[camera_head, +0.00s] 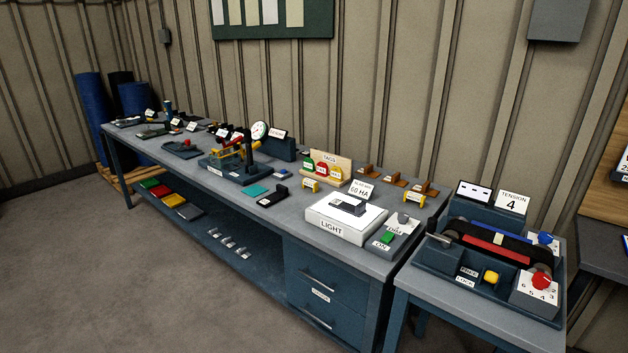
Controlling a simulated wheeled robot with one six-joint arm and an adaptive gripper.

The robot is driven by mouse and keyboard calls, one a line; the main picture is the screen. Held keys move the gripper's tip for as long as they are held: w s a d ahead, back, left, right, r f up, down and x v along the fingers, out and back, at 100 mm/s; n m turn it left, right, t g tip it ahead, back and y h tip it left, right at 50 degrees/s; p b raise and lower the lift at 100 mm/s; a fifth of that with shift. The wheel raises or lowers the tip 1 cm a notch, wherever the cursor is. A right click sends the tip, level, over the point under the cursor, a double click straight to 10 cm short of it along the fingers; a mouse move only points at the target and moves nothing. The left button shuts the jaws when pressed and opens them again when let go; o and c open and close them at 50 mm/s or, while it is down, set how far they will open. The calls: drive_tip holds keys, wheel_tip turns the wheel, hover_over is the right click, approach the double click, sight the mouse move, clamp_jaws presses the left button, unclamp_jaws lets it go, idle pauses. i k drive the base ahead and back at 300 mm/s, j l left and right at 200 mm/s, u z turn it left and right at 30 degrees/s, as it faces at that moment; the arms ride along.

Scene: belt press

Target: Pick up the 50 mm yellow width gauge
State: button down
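Two small yellow pieces with pale labels stand on the long grey workbench (250,205). One yellow piece (310,184) is in front of the tag rack, behind and left of the light box. The other yellow piece (412,197) is at the right, near the brown wooden pieces. Both look like gauges, but their labels are too small to read, so I cannot tell which is the 50 mm one. My gripper is not in view.
A white light box (345,217) and a tag rack (327,168) stand on the bench. A clamp-like device with a dial (259,130) stands further left. A belt press (490,252) is on the right table. The floor (130,270) in front is clear.

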sight(306, 182)
drive_tip(key=i+j+u, duration=0.15)
drive_tip(key=u, duration=0.2)
drive_tip(key=i+j+u, duration=0.2)
drive_tip(key=u, duration=0.15)
drive_tip(key=i+j+u, duration=0.1)
drive_tip(key=i+u, duration=0.25)
drive_tip(key=k, duration=0.1)
